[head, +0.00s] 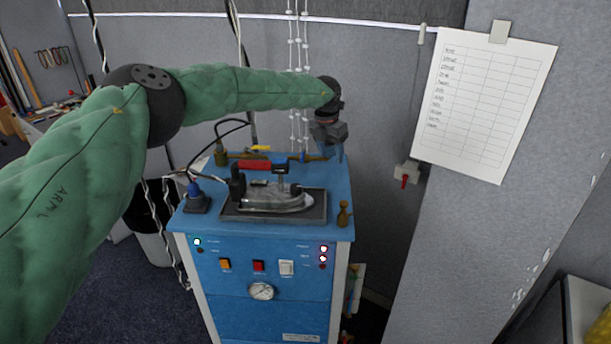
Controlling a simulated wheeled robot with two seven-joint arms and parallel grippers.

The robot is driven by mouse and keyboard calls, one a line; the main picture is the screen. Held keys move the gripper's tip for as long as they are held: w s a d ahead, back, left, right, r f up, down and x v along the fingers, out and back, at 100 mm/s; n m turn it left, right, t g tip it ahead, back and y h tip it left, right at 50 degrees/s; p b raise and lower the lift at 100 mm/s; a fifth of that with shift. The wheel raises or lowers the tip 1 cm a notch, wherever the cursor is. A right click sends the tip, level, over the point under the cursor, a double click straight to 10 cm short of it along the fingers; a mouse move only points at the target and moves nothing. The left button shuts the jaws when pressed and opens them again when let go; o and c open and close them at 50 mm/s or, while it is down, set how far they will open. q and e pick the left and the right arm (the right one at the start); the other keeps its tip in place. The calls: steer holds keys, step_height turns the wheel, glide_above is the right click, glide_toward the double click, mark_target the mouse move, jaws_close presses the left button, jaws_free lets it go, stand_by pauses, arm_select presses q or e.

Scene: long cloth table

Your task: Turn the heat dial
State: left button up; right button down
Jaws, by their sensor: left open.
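A blue steam-iron cabinet (215,277) stands in the middle of the head view. A silver iron (290,201) with a dark handle rests on a dark tray on its top. I cannot clearly make out a heat dial; on the iron, any such dial is too small to tell. A round white-faced gauge (262,291) sits on the cabinet front. My left gripper (334,156) is open and points down over the back right of the cabinet top, behind and right of the iron, apart from it. My right gripper is out of view.
Brass fittings and a red part stand behind the iron. A small blue-and-black item (196,199) and a brass knob (344,213) flank it. Orange, red and white switches line the front. A paper chart (490,97) hangs on the right. Cables hang at left.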

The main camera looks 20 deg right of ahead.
arm_select(q)
steer(key=a+g+y, duration=0.1)
steer(key=a+y, duration=0.2)
steer(key=a, duration=0.2)
steer(key=g+y, duration=0.1)
steer(key=y, duration=0.2)
glide_toward(296, 185)
steer(key=shift+m, duration=0.5)
steer(key=p+x, duration=0.4)
steer(key=x, duration=0.4)
steer(key=shift+s+a+f, duration=0.1)
steer(key=shift+s+f, duration=0.05)
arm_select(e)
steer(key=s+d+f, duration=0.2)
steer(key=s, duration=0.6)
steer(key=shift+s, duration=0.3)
arm_select(q)
steer(key=c, duration=1)
